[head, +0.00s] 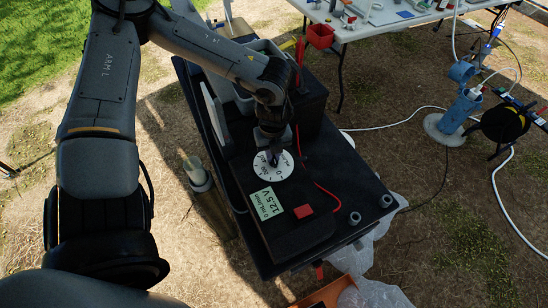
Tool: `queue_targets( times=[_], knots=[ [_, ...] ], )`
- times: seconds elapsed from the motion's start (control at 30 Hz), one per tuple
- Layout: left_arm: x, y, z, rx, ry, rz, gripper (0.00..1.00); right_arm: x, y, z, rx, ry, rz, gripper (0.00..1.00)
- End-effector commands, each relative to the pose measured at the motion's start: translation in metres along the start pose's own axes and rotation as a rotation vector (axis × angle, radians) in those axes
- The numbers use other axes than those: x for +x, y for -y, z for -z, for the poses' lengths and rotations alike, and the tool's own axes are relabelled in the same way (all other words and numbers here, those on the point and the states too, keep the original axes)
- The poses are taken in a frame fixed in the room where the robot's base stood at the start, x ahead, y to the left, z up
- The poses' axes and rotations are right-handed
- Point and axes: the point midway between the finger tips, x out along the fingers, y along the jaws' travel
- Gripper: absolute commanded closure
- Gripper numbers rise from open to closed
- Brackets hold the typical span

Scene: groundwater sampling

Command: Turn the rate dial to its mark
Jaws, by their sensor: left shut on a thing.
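The rate dial (285,167) is a white round scale with dark numbers on top of a black control box (290,235). My left gripper (273,155) reaches down over the dial from above and is shut on the dial's knob. The gripper hides most of the knob, and I cannot make out the pointer or the mark. A pale green display (265,204) on the box reads 0 mL/min and 12.5 V. My right gripper is not in the head view.
The box stands on a black cart top (345,180) with a red button (303,211) near the display. A red cable (325,192) runs close to the dial. A blue wellhead (461,105) stands right.

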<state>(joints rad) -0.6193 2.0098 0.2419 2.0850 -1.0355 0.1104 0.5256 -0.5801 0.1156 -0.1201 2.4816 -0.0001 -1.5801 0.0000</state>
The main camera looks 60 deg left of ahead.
Motion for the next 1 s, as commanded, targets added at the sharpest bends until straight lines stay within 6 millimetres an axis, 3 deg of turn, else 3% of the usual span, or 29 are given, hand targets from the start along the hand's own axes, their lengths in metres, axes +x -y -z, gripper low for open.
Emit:
queue_targets(
  times=[0.2,0.6,0.77,1.0],
  knots=[
    [0.004,0.003,0.002,0.351,0.002,0.001,1.0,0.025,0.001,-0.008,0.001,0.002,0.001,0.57],
    [0.002,0.006,0.004,0.941,-0.002,-0.001,1.0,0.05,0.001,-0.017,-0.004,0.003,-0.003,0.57],
    [0.0,0.007,0.005,1.043,-0.002,0.0,1.0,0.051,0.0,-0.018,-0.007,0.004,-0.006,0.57],
    [0.0,0.007,0.005,1.057,-0.003,0.0,1.0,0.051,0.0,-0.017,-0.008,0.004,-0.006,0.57]
  ],
)
